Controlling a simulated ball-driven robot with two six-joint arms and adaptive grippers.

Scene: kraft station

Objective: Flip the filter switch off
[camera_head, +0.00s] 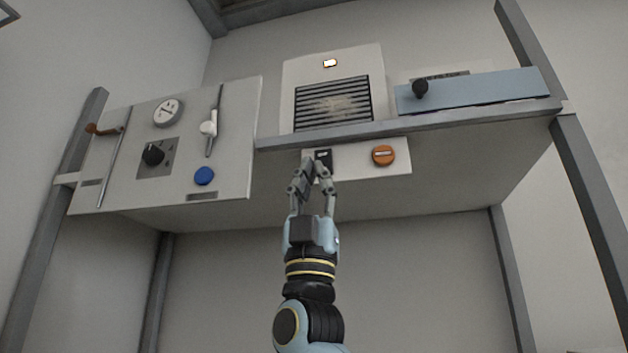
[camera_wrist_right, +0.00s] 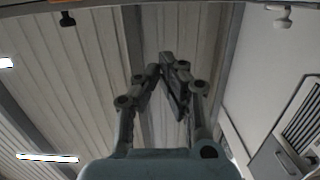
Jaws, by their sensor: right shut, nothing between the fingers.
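The filter switch (camera_head: 324,155) is a small dark rocker on the white panel under the grey ledge, left of an orange button. Its lower part is hidden behind my right gripper, so I cannot tell its position. My right gripper (camera_head: 312,162) is shut and empty, with its fingertips at the switch in the head view; whether they touch it I cannot tell. The right wrist view also shows the closed fingers (camera_wrist_right: 168,62), against the ribbed ceiling. Above the ledge is a white unit with a dusty louvred grille (camera_head: 333,103) and a small lit lamp (camera_head: 330,63). My left gripper is not in view.
An orange button (camera_head: 384,155) sits just right of the switch. The left panel (camera_head: 230,150) carries a gauge, a black knob (camera_head: 153,154), a white lever (camera_head: 208,128) and a blue button (camera_head: 204,176). The grey ledge (camera_head: 440,125) juts above the switch. Below the panels is free room.

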